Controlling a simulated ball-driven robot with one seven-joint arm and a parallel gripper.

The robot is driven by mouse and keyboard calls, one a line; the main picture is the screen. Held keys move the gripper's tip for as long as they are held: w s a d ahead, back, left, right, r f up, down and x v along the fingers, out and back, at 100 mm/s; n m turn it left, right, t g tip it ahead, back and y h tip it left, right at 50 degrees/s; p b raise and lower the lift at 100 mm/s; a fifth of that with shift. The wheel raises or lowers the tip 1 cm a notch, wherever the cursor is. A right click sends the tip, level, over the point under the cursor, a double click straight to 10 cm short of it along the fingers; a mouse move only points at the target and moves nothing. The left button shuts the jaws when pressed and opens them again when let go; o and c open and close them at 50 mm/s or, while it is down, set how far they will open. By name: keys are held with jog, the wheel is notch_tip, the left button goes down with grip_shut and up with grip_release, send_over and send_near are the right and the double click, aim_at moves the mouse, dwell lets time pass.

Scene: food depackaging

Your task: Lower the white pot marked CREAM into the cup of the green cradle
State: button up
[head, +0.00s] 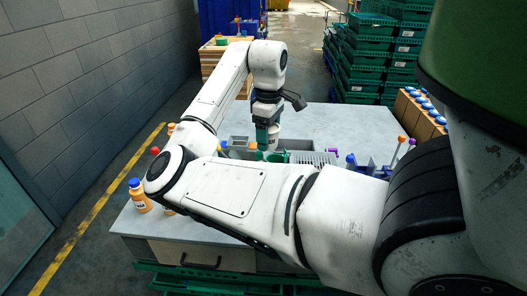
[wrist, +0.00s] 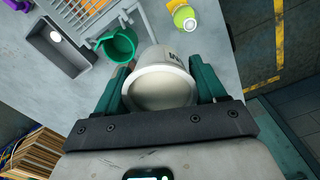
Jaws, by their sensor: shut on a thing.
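The white pot (wrist: 162,82) is between the green fingers of my gripper (wrist: 160,70) in the wrist view. Dark lettering shows on its side, but I cannot read it all. My gripper is shut on the pot. The green cradle's round cup (wrist: 118,45) is up and left of the pot in the wrist view, and it looks empty. The pot appears apart from the cup, though its height above the table is unclear. In the head view my gripper (head: 267,138) is over the table by the green cradle (head: 279,157), and the pot is not clearly visible there.
A grey tray (wrist: 52,48) and a pale grate (wrist: 82,14) lie beside the cradle. A yellow-green bottle (wrist: 184,18) stands near the cup. An orange bottle (head: 140,196) with a blue cap stands at the table's left edge. The table's back right (head: 350,122) is clear.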

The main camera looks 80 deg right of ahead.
jog(key=s+d+r, duration=0.1)
jog(key=d+r, duration=0.1)
jog(key=d, duration=0.7)
jog(key=shift+d, duration=0.15)
jog(key=shift+s+f, duration=0.1)
jog(key=shift+f, duration=0.05)
dwell(0.3)
jog(key=shift+f+b, duration=1.35)
jog(key=shift+f, duration=5.75)
jog(key=shift+f, duration=0.35)
jog(key=o, duration=1.2)
jog(key=shift+r, duration=0.1)
